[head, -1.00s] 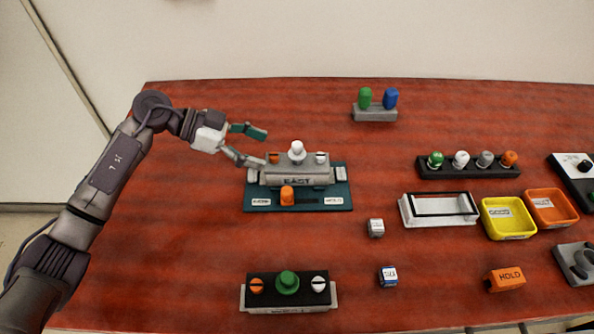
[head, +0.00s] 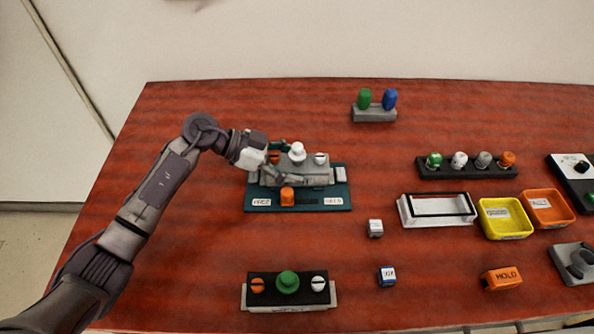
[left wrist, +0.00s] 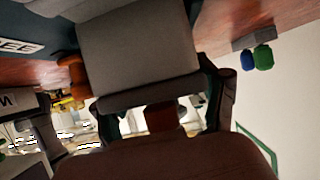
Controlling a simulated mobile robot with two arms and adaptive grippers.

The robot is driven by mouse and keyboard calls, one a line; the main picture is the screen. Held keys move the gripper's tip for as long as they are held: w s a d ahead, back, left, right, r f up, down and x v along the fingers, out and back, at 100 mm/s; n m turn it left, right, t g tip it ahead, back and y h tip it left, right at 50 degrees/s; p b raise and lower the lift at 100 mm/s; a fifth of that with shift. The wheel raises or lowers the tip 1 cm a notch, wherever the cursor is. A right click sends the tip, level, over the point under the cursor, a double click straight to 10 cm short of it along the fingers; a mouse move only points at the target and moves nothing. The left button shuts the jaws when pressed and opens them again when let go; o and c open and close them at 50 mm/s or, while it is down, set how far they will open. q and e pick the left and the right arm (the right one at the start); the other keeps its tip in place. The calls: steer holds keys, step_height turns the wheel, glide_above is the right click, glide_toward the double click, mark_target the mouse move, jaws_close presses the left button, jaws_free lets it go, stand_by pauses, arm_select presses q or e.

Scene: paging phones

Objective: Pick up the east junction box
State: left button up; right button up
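The east junction box (head: 318,178) is a grey box with an orange knob, a taller white knob and a small white knob on top. It sits on a dark green base (head: 343,201) with an orange block (head: 287,196) in front of it. My left gripper (head: 288,160) is at the left part of the box, one finger behind and one in front, partly covering it and its label. The fingers look spread; contact is unclear. In the left wrist view a large grey surface, likely the box (left wrist: 140,45), is close to the fingers (left wrist: 165,112). My right gripper is out of view.
A similar box with a green knob (head: 287,283) lies at the front. A grey stand with green and blue pegs (head: 374,114) is behind. Small cubes, a white frame (head: 440,222), a yellow tray (head: 506,235) and an orange tray (head: 566,223) lie to the right.

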arm_select(q)
steer(key=c, duration=0.8)
steer(key=shift+c, duration=0.9)
steer(key=shift+r, duration=0.1)
